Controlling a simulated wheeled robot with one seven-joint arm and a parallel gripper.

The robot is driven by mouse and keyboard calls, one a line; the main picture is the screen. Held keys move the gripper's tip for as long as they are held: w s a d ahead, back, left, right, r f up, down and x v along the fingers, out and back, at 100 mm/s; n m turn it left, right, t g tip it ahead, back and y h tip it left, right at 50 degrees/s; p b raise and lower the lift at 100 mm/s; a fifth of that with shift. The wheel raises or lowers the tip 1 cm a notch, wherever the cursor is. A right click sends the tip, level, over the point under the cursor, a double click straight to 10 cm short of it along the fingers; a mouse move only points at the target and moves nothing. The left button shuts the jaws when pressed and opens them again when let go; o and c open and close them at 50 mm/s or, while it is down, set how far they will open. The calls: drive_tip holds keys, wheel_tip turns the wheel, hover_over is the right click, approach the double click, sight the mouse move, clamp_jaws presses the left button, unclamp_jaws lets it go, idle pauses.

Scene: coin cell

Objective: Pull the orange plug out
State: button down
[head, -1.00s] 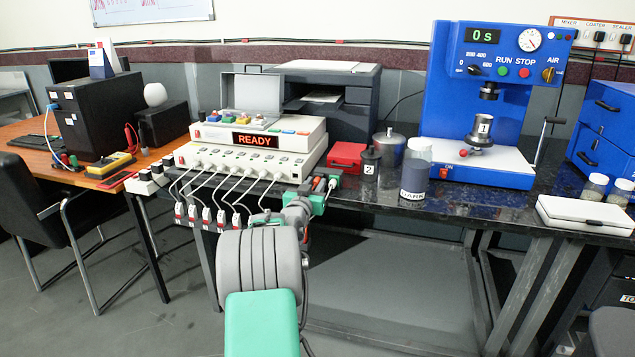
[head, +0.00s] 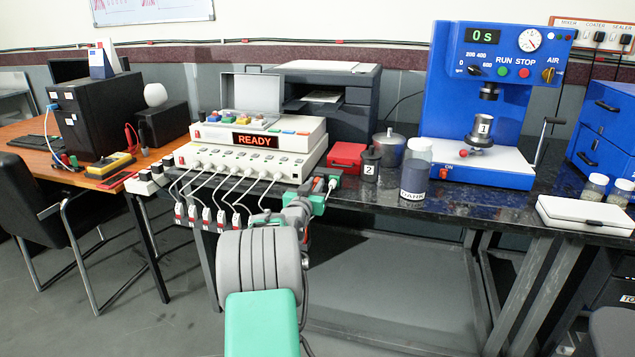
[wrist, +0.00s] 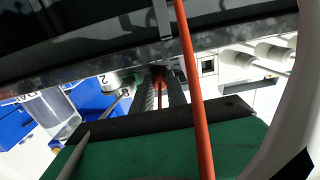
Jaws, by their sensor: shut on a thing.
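My gripper (head: 325,187) is at the front edge of the bench, just right of the white multi-channel unit (head: 245,158), whose display reads READY. In the wrist view its dark fingers (wrist: 161,88) are shut on the orange plug (wrist: 160,77), of which only a small orange-red part shows between them. The orange cable (wrist: 190,80) runs across the wrist view, in front of the unit. A dark square socket (wrist: 208,66) shows on the white unit, to the right of the fingers and apart from them. The plug's front end is hidden.
White plugs (wrist: 272,52) with pale leads sit beside the dark socket. A red box (head: 347,155), a dark jar marked 2 (head: 369,166) and a dark bottle (head: 414,180) stand right of my gripper. The blue press (head: 485,105) is farther right. The floor under the bench looks clear.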

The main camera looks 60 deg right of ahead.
drive_tip(key=shift+a, duration=0.15)
idle(0.4)
drive_tip(key=shift+s+a+b, duration=0.25)
drive_tip(key=shift+a+b, duration=0.2)
drive_tip(key=shift+a, duration=0.95)
drive_tip(key=shift+s+a+b, duration=0.2)
drive_tip(key=shift+a+b, duration=0.2)
drive_tip(key=shift+a, duration=1)
